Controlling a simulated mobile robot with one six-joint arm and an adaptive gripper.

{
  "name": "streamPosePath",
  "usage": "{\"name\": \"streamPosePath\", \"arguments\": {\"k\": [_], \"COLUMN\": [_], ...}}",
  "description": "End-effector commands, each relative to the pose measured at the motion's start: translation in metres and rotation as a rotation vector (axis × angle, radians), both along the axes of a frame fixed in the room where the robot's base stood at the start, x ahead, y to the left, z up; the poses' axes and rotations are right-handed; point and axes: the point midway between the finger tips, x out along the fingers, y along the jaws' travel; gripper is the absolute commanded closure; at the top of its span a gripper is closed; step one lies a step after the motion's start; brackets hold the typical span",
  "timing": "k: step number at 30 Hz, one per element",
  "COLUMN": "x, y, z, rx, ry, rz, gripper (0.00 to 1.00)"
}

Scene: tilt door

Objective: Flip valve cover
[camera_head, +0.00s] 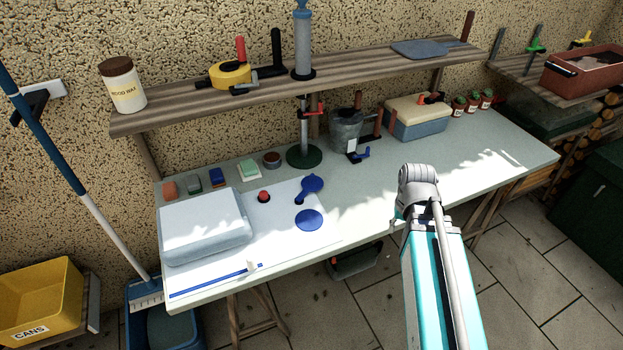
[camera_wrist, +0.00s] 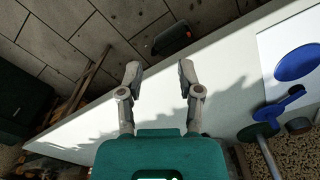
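Two blue pieces lie on a white sheet or board (camera_head: 285,245) on the workbench. One is a flat blue disc (camera_head: 309,220). Behind it is a blue round piece with a short handle (camera_head: 311,184), which looks like the valve cover, though I cannot be sure which is the cover. In the wrist view the disc (camera_wrist: 297,63) and the handled piece (camera_wrist: 283,103) are at the right edge. My gripper (camera_wrist: 160,74) is open and empty above the bench's front edge, well apart from both pieces.

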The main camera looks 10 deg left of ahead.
Motion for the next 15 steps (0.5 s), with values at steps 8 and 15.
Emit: {"name": "streamPosePath", "arguments": {"k": [8,15], "x": [0.092,0.172], "y": [0.066,0.159], "z": [0.029,0.055], "rx": [0.000,0.000], "ry": [0.000,0.000], "rz": [-0.035,-0.082], "gripper": [0.40,0.40]}}
